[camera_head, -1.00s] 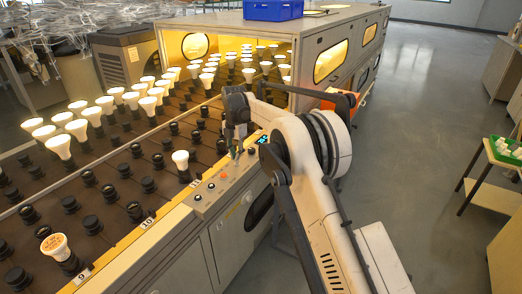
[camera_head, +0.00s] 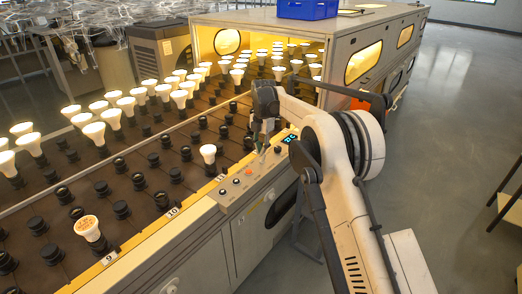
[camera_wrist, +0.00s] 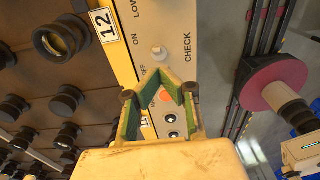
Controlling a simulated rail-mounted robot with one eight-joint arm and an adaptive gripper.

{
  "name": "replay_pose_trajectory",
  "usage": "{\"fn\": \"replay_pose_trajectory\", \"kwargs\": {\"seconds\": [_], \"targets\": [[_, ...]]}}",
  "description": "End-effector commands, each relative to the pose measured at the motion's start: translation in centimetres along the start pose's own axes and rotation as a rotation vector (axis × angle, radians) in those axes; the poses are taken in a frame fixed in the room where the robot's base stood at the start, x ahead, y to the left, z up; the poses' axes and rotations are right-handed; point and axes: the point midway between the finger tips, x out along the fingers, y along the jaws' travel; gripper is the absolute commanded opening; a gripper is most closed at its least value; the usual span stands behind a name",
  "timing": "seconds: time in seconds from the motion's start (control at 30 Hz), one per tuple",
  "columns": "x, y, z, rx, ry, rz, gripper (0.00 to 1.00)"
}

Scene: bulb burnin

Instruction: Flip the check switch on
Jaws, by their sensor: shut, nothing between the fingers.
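The check switch (camera_wrist: 159,54) is a small pale toggle on the control panel, beside the printed word CHECK, with ON and OFF marked on its left in the wrist view. I cannot tell for sure which way it leans. My gripper (camera_wrist: 161,74) has green-lined fingers whose tips meet just below the switch in this view, with nothing between them. Contact with the switch is not clear. In the head view my gripper (camera_head: 262,150) is over the control panel (camera_head: 232,205), and the switch is too small to make out.
An orange button (camera_wrist: 165,96) and dark knobs (camera_wrist: 171,118) show between the fingers. Bulb sockets (camera_wrist: 60,38) line the rack beside the panel. A blue crate (camera_head: 304,9) sits on the oven housing.

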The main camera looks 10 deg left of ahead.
Motion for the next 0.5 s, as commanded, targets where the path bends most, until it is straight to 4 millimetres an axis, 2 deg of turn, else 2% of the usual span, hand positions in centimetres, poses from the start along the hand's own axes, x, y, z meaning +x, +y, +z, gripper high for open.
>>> {"fn": "replay_pose_trajectory", "kwargs": {"seconds": [0.17,0.5], "targets": [[-0.8,0.0,0.1,0.001,0.000,0.000,0.00],[-6.6,-0.2,1.1,0.004,0.000,0.000,0.00]]}}
